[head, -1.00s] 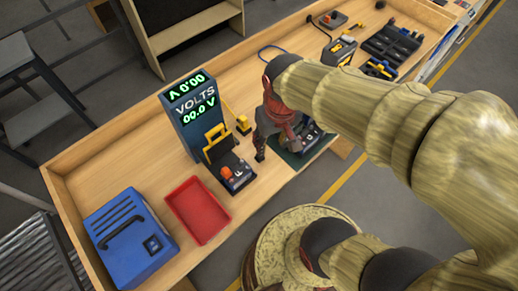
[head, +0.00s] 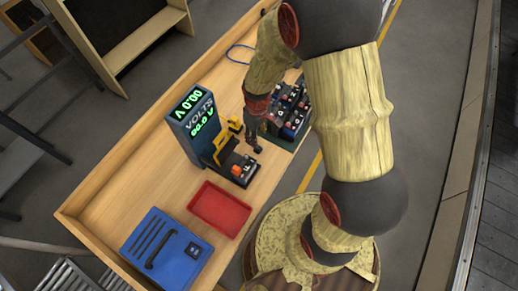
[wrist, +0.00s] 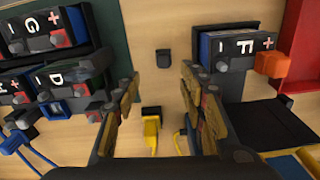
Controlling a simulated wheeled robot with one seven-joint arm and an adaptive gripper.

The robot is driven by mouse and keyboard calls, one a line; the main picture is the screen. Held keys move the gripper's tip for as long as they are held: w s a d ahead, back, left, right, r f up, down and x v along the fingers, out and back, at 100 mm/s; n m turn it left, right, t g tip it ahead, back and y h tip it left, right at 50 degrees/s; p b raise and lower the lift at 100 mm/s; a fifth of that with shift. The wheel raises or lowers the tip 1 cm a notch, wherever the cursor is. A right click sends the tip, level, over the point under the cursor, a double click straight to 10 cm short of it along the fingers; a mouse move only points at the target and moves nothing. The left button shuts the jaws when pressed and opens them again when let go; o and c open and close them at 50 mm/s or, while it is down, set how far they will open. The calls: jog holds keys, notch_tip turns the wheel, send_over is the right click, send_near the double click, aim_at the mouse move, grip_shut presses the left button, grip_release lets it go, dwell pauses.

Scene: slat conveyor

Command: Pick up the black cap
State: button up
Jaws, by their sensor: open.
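A small black cap (wrist: 163,58) lies on the bare wooden tabletop in the wrist view, just beyond my fingertips and roughly between them. My gripper (wrist: 160,80) is open and empty, with its two fingers to either side. In the head view my gripper (head: 254,146) points down over the bench beside the tester; I cannot pick out the cap there. A battery labelled F (wrist: 236,48) sits in a black holder to the right in the wrist view, with an orange cap (wrist: 272,64) on its red terminal side.
Batteries on a green mat (wrist: 108,30) stand left of my gripper in the wrist view. A yellow plug lead (wrist: 151,130) lies below. A voltmeter (head: 195,128), red tray (head: 220,208) and blue case (head: 165,250) stand on the bench.

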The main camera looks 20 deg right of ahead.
jog(key=shift+d+f, duration=0.1)
jog(key=shift+f, duration=0.2)
jog(key=shift+a+f, duration=0.2)
jog(key=shift+f, duration=0.65)
jog(key=shift+s+f, duration=0.2)
jog(key=shift+f, duration=1.2)
jog(key=shift+s+f, duration=0.2)
jog(key=shift+f, duration=1.15)
jog(key=shift+c, duration=1.1)
jog(key=c, duration=0.6)
jog(key=shift+r, duration=0.2)
